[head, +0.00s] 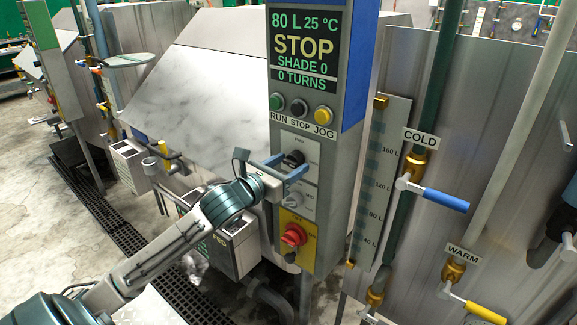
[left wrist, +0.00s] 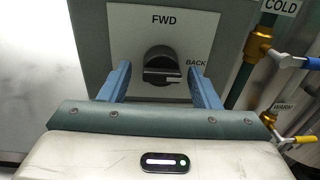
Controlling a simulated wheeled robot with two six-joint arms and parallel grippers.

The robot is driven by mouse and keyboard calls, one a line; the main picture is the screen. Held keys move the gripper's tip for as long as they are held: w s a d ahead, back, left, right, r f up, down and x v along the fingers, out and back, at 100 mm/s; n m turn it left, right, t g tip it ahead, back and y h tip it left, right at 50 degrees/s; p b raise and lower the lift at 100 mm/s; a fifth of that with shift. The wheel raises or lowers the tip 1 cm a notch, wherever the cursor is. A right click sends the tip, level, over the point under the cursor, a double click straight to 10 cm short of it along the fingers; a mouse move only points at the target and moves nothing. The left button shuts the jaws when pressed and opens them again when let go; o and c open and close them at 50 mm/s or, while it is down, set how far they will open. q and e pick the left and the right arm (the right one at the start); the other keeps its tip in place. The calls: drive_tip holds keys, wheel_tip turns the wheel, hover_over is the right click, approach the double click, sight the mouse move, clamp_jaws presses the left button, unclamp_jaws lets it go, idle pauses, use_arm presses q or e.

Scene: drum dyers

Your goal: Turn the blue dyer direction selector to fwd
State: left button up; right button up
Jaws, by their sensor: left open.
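In the left wrist view the knob (left wrist: 160,67) sits below the label FWD (left wrist: 163,19) and left of the label BACK (left wrist: 196,63). A small white mark on the knob appears to point right, on the BACK side. My left gripper (head: 284,167) is open in front of the plate. Its two blue fingers (left wrist: 162,84) stand on either side of the knob, apart from it as far as I can see. My right gripper is out of view.
The display (head: 303,45) above reads STOP, with RUN, STOP and JOG buttons (head: 299,107) beneath it. A second selector (head: 297,195) and a red rotary switch (head: 292,236) lie below. Pipes with a blue COLD handle (head: 445,199) stand right.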

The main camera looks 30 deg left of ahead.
use_arm(q)
drive_tip(key=shift+w+d, duration=0.1)
drive_tip(key=shift+w, duration=0.1)
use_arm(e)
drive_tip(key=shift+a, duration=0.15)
use_arm(q)
drive_tip(key=shift+c, duration=0.7)
drive_tip(key=c, duration=0.8)
drive_tip(key=shift+c, duration=0.2)
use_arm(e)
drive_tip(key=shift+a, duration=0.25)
